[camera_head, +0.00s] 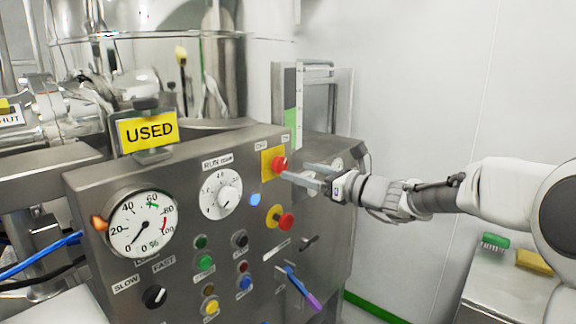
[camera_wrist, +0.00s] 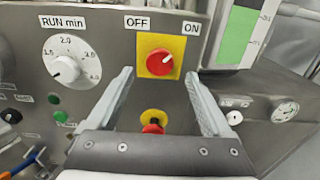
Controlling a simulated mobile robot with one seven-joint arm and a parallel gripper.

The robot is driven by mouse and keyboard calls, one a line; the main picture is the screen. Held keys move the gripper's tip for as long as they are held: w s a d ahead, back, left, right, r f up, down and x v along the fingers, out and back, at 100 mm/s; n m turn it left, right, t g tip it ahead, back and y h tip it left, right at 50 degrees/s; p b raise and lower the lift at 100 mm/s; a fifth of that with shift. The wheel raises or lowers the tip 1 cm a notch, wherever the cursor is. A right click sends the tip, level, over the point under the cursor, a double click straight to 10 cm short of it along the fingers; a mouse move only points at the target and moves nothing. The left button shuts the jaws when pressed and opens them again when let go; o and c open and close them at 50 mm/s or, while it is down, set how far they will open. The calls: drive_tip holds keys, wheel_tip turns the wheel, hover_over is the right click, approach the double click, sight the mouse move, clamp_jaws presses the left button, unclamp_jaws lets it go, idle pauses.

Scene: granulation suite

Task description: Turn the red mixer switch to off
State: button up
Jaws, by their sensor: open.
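The red mixer switch (camera_wrist: 155,62) is a round red knob on a yellow square plate, with OFF printed at upper left and ON at upper right. Its white pointer mark points up and right, toward ON. In the head view the switch (camera_head: 279,164) sits at the upper right of the steel panel. My gripper (camera_wrist: 159,74) is open, its two fingers reaching toward the panel on either side of the switch in the wrist view. In the head view my gripper (camera_head: 294,172) is just right of the knob. Contact with the knob cannot be told.
Below the switch is a red push button on a yellow disc (camera_head: 285,221). A RUN min dial (camera_head: 221,194) is to the left, and a pressure gauge (camera_head: 142,224) further left. A purple-tipped lever (camera_head: 301,286) juts from the lower panel. A yellow USED sign (camera_head: 148,130) stands on top.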

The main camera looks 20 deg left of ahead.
sight(282, 166)
drive_tip(key=shift+x, duration=2.4)
clamp_jaws()
